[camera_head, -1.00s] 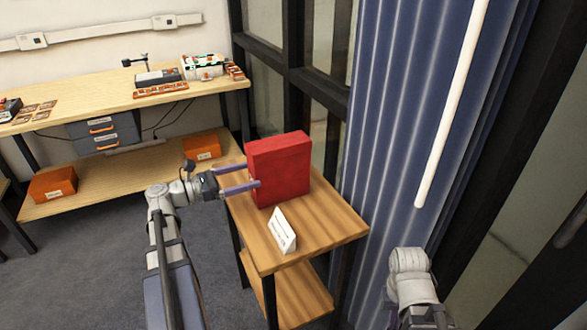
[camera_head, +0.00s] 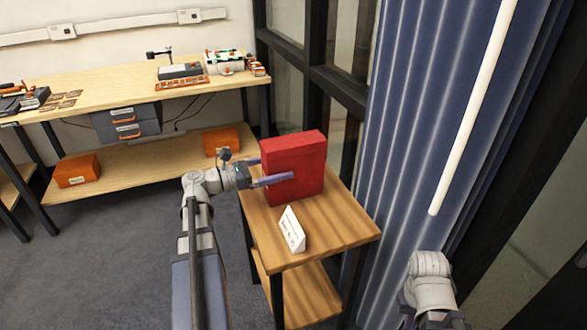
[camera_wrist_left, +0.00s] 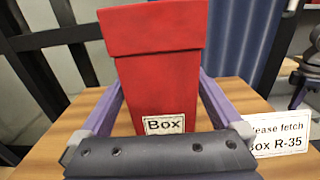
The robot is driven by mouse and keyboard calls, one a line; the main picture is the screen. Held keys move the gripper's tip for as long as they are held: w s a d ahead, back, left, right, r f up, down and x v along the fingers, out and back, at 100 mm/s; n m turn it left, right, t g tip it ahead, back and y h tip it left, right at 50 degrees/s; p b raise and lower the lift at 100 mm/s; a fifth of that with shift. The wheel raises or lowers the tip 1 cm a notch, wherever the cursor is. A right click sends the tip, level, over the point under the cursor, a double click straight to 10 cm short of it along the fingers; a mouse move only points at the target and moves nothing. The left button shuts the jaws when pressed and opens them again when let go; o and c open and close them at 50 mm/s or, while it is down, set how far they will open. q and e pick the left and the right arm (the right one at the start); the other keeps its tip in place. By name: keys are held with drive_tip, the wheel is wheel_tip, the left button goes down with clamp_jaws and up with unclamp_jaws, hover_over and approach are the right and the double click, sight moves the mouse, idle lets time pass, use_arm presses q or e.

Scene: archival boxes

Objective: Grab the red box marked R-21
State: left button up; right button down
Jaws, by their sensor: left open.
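A red box (camera_head: 300,165) stands upright on a small wooden stand. It also fills the middle of the left wrist view (camera_wrist_left: 165,85), with a white label (camera_wrist_left: 164,125) low on its near face. The label reads "Box"; the rest is hidden behind my gripper's body, so I cannot read its number. My left gripper (camera_head: 277,168) is open, with its two purple fingers reaching along either side of the box. Gaps or contact at the fingers are hard to tell. My right arm shows at the lower right, but its gripper is out of view.
A white sign (camera_head: 292,229) stands on the wooden stand (camera_head: 335,233) in front of the box; in the wrist view its text (camera_wrist_left: 278,135) reads "...ease fetch Box R-35". A blue curtain (camera_head: 420,130) hangs to the right. A workbench (camera_head: 110,92) stands behind, with orange boxes (camera_head: 77,170) below.

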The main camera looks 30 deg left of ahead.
sight(292, 163)
use_arm(q)
drive_tip(key=x, duration=0.4)
drive_tip(key=shift+d+r, duration=0.15)
drive_tip(key=shift+r, duration=0.05)
clamp_jaws()
idle(0.7)
